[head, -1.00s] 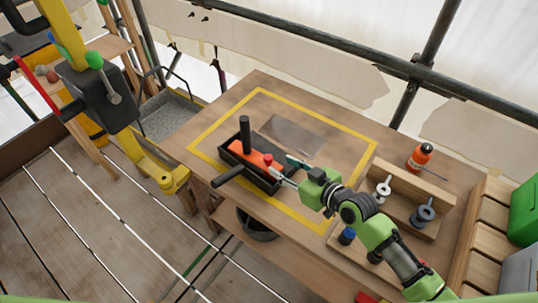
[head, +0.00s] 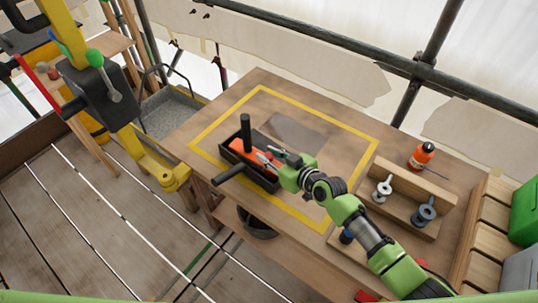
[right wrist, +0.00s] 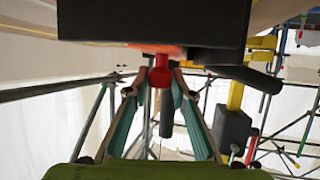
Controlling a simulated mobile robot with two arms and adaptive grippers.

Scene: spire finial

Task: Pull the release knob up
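The release knob (right wrist: 161,73) is a small red knob on an orange-red block (head: 243,148) in a black tray-like fixture (head: 266,183) on the workbench. In the head view, my right gripper (head: 268,156) is at the knob and mostly hides it. The right wrist view is upside down: the fixture is at the top and the knob hangs between my two teal-padded fingers, which look apart on either side of it. I cannot tell whether they touch it. A black upright handle (head: 245,132) stands beside the gripper. My left gripper is not in view.
The workbench (head: 270,97) has a yellow taped square around the fixture and a grey plate (head: 295,130). A wooden rack (head: 408,205) with metal spools and an orange bottle (head: 422,155) stand at the right. A black bar (head: 228,175) sticks out at the front.

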